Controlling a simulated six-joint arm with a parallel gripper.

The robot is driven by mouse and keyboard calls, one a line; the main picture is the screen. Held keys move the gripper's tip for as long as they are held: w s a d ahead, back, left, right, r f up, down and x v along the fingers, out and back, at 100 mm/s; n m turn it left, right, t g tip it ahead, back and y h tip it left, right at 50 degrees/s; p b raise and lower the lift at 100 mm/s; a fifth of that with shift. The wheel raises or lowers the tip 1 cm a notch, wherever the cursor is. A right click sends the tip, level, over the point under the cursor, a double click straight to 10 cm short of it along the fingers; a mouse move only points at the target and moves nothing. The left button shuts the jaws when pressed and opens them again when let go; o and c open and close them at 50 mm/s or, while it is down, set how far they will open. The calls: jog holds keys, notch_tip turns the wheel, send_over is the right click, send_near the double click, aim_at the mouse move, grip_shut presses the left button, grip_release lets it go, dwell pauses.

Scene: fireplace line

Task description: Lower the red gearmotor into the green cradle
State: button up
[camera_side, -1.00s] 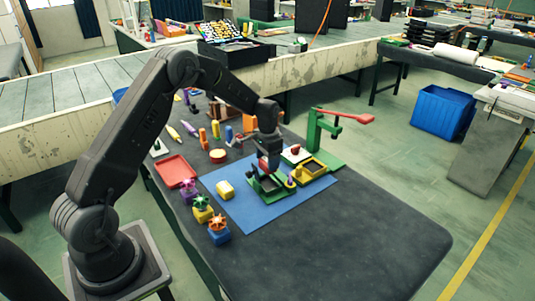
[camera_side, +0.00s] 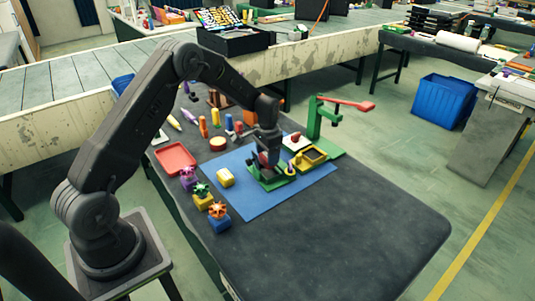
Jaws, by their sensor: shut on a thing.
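My gripper (camera_side: 265,165) points down over the green cradle (camera_side: 274,186) on the blue mat. It is shut on the red gearmotor (camera_side: 264,158), which shows only as a small patch of red between the dark fingers. The gearmotor is low, at or just above the cradle. The fingers hide much of the cradle's inside, so I cannot tell whether the gearmotor touches its floor.
A yellow tray (camera_side: 312,155) and a green press with a red lever (camera_side: 345,104) stand right of the cradle. A red tray (camera_side: 175,158) and several star-knobbed blocks are left. The table's front right is clear.

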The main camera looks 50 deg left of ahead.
jog(key=shift+f, duration=2.15)
jog(key=o, duration=1.1)
jog(key=shift+r, duration=5.5)
